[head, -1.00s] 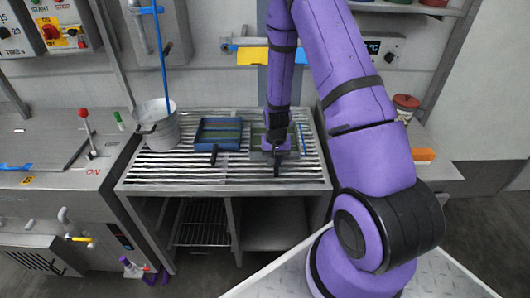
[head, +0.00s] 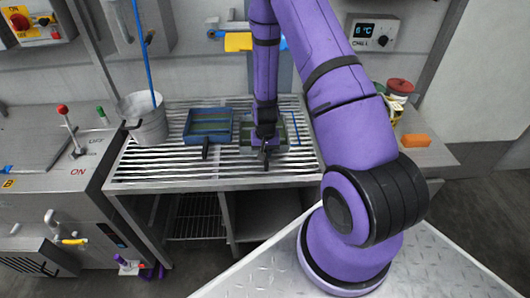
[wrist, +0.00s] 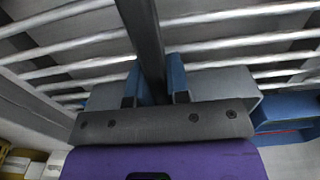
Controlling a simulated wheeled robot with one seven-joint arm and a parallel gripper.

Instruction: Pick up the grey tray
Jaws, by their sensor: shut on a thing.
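The grey tray (head: 278,147) sits at the right part of the slatted metal rack, with its dark handle pointing to the front. My gripper (head: 266,134) is over the tray's near side and hides part of it. In the wrist view, the blue fingertips of my gripper (wrist: 155,82) are shut on the dark handle (wrist: 143,25), one on each side. A grey part of the tray (wrist: 228,80) shows behind the gripper there. I cannot tell any gap between tray and slats.
A blue tray (head: 187,131) with a dark handle lies on the rack (head: 150,175) just left of the grey tray. A metal bucket (head: 150,128) with a blue pole stands farther left. An orange block (head: 416,140) and a red-lidded jar (head: 400,88) are at the right.

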